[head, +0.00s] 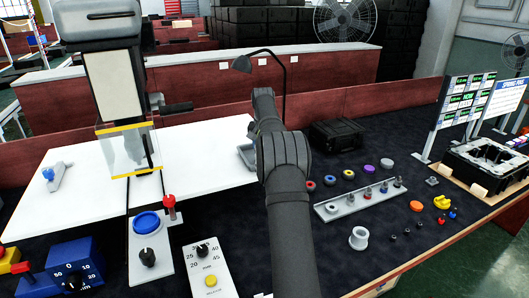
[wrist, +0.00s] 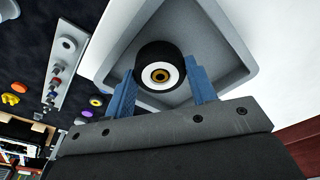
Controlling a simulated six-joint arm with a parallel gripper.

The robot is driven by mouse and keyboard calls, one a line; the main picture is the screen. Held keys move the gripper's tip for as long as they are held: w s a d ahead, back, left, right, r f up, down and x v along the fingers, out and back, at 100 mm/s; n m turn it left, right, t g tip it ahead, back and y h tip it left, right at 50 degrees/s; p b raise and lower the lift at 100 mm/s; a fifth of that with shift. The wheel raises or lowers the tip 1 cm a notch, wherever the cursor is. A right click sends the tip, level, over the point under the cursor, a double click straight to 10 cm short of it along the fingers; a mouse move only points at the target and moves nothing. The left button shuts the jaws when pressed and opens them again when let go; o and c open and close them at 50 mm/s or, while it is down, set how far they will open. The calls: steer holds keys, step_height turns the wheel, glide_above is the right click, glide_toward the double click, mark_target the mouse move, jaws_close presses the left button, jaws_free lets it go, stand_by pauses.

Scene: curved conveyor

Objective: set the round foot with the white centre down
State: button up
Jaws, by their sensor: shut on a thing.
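The round foot with the white centre (wrist: 160,75) is a short black cylinder with a white ring and a brown middle on its face. My gripper (wrist: 161,82) has its two blue fingers on either side of it, shut on it. Behind the foot in the wrist view is a pale grey tray (wrist: 232,48) with raised rims. I cannot tell whether the foot touches the tray floor. In the head view my arm hides the gripper and the foot, and only the left part of the tray (head: 246,156) shows beside the arm.
A grey strip with pegs (head: 335,206) and several coloured rings lie to the right. A white board (head: 190,155) covers the left, with a clear-fronted machine (head: 125,145) over it.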

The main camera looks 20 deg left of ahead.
steer(key=shift+f, duration=0.6)
steer(key=shift+f, duration=0.1)
steer(key=o, duration=1)
steer(key=r, duration=0.4)
steer(key=s+r, duration=0.1)
steer(key=r, duration=0.7)
steer(key=shift+s+d+r, duration=0.1)
steer(key=shift+s+d, duration=0.05)
steer(key=shift+s, duration=0.05)
steer(key=f, duration=0.4)
steer(key=w+f, duration=0.1)
steer(key=f, duration=0.7)
steer(key=shift+w+f, duration=0.15)
steer(key=shift+w, duration=0.1)
steer(key=shift+r, duration=2.05)
